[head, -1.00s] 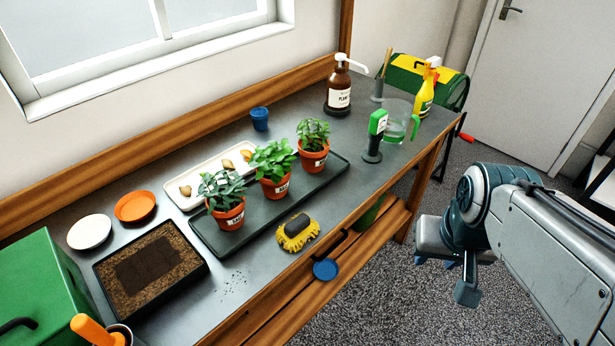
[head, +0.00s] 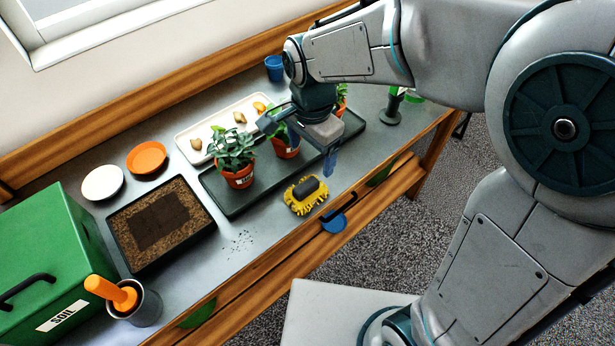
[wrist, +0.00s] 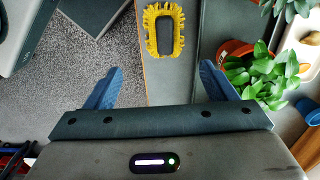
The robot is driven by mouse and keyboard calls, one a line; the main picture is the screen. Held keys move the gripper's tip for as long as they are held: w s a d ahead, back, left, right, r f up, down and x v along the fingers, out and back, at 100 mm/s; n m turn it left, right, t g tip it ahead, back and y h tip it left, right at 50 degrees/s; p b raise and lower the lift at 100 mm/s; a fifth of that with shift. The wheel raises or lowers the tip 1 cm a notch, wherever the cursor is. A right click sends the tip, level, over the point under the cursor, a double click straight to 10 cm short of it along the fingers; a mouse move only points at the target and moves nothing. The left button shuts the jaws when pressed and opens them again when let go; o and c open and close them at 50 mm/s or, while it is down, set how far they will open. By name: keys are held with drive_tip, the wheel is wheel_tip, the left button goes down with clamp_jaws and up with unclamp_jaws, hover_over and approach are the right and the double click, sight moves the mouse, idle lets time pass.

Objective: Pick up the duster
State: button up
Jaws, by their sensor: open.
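The duster is a yellow fringed pad with a dark grey back; in the head view the duster (head: 306,195) lies on the metal bench top near its front edge, beside the dark plant tray. In the wrist view the duster (wrist: 164,32) is at the top middle, beyond the fingertips. My gripper (head: 302,156) is open and empty, above the bench over the potted plants and up from the duster in the picture. Its two blue fingers (wrist: 158,84) are spread wide in the wrist view, with the duster apart from them.
Potted plants (head: 233,160) stand in the dark tray (head: 222,196), partly hidden by my gripper. A soil tray (head: 118,222), a green soil box (head: 50,262) and a grey cup with an orange handle (head: 148,308) are left. A blue dustpan-like item (head: 335,223) hangs at the front edge.

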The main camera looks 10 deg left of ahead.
drive_tip(key=a, duration=0.1)
hover_over(306, 185)
wheel_tip(306, 185, down, 8)
drive_tip(key=shift+s+r, duration=0.15)
drive_tip(key=shift+r, duration=0.1)
drive_tip(key=shift+f+p, duration=0.4)
drive_tip(key=shift+f, duration=2.85)
drive_tip(key=c, duration=1.1)
